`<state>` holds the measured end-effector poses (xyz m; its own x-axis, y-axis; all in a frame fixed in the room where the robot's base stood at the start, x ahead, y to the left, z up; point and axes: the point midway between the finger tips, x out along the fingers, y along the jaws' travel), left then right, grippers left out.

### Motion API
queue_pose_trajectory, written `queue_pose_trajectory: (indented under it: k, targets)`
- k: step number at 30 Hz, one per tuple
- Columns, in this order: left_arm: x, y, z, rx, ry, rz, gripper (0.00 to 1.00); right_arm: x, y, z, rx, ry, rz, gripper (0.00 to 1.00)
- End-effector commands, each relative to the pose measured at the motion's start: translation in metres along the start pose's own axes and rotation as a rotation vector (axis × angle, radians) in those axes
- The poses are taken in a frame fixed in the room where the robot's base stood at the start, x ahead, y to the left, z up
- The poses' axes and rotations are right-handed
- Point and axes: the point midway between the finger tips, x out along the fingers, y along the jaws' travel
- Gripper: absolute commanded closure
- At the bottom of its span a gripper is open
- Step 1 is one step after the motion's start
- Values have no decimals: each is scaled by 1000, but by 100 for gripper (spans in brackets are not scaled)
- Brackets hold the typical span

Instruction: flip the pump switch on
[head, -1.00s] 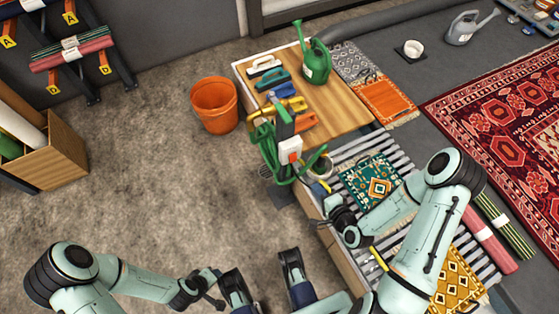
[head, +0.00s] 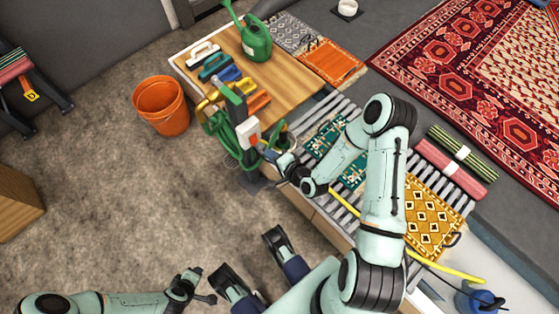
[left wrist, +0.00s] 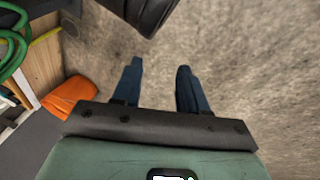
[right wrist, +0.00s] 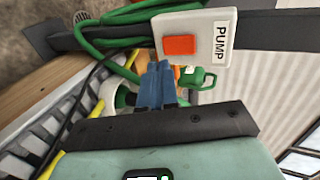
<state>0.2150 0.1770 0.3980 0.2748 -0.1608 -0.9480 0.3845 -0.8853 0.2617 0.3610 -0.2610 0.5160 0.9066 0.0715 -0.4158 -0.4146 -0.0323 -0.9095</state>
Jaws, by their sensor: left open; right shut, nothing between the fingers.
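The pump switch (right wrist: 195,38) is a white box with an orange-red rocker (right wrist: 180,46) and a PUMP label. In the head view the switch box (head: 248,133) is on a post at the workbench's near corner, with green hose around it. My right gripper (right wrist: 160,68) is shut and empty, its tips just below the rocker's lower left edge in the right wrist view; I cannot tell whether they touch. In the head view the right gripper (head: 275,155) is just right of the box. My left gripper (left wrist: 156,70) is open and empty over the floor.
Green hose (head: 215,125) hangs in loops beside the post. The bench (head: 295,75) holds brushes and a green watering can (head: 254,38). An orange bucket (head: 161,105) stands on the floor left of it. Slats with small rugs lie to the right.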

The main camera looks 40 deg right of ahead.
Motion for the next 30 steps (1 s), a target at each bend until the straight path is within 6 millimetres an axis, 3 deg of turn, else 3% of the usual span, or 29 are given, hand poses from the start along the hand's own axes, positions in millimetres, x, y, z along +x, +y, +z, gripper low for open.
queue_pose_trajectory:
  k: [3, 9, 30]
  targets:
    - [11, -11, 13, -10, -37, -18, 57, 25, 0, 0, -2, 0, -2, 100]
    - [19, -23, 28, -22, -85, -40, 57, 48, -8, 0, -2, 0, -1, 100]
    - [20, -26, 33, -25, -100, -45, 57, 61, -11, 0, -1, -1, 0, 100]
